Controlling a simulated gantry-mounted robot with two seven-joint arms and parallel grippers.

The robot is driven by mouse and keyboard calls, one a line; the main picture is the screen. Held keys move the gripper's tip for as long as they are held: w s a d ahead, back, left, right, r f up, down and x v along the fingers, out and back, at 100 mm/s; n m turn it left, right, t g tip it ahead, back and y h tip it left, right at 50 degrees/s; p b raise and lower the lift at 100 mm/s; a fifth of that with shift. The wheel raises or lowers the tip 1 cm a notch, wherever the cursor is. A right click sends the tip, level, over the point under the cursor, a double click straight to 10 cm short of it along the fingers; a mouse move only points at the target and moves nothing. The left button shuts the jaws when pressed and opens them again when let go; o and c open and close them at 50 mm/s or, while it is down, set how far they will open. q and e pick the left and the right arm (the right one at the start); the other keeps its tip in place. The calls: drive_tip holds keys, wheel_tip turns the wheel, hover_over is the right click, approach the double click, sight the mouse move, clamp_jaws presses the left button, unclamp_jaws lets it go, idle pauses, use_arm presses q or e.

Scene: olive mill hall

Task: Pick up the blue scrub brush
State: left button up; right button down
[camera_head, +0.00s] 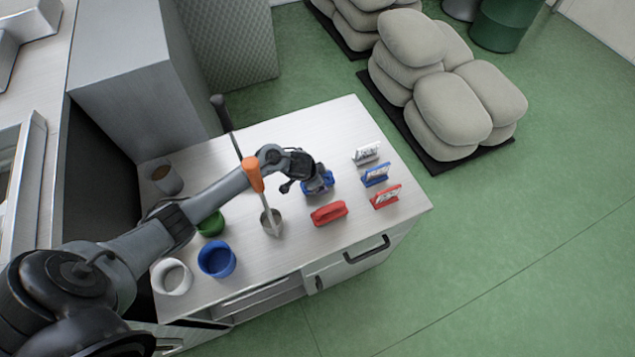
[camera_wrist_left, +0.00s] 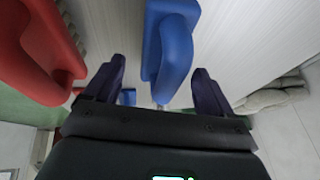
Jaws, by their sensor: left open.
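The blue scrub brush (camera_head: 326,186) lies on the light worktop, partly hidden by my left gripper (camera_head: 309,181) in the head view. In the left wrist view, the blue brush (camera_wrist_left: 172,45) sits between the two dark fingers of my left gripper (camera_wrist_left: 159,68). The fingers are open, one on each side of it, with visible gaps. A red brush (camera_head: 328,213) lies just in front of the blue one; it also shows at the upper left of the left wrist view (camera_wrist_left: 38,45). My right gripper is not in view.
White (camera_head: 366,153), blue (camera_head: 376,174) and red (camera_head: 385,197) label stands are at the right. Green (camera_head: 211,225), blue (camera_head: 216,259) and white (camera_head: 171,277) tubs are at the left.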

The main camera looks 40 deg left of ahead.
use_arm(q)
drive_tip(key=shift+x, duration=1.2)
drive_tip(key=shift+c, duration=0.3)
drive_tip(key=c, duration=1.2)
